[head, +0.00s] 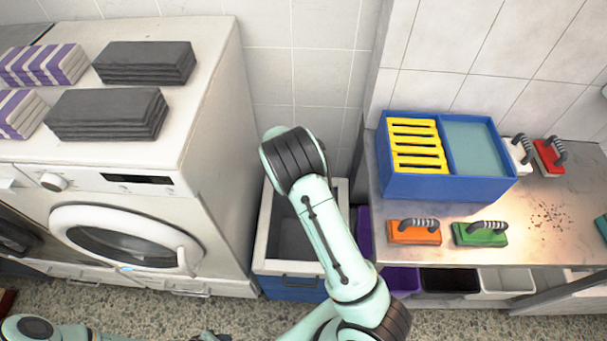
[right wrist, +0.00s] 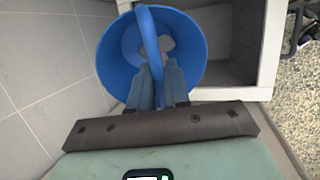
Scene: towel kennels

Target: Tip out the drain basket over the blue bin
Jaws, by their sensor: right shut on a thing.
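The blue bin (head: 290,287) stands on the floor between the washing machine and the steel table, with a wide pale rim and an open grey inside. In the right wrist view its pale rim (right wrist: 268,50) shows beside and behind the blue drain basket (right wrist: 110,55). My right gripper (right wrist: 160,72) is shut on the basket's looped handle. The basket's open mouth faces the wrist camera, and pale grey patches show at its bottom; I cannot tell what they are. In the head view my right arm hides the basket and gripper. A dark part at the bottom edge may be my left gripper (head: 210,337).
The washing machine (head: 215,130) closes in the left side, with folded grey towels (head: 108,115) on top. The steel table (head: 555,230) on the right holds a blue divided box (head: 430,187) and several handled brushes. A tiled wall (head: 290,80) stands behind.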

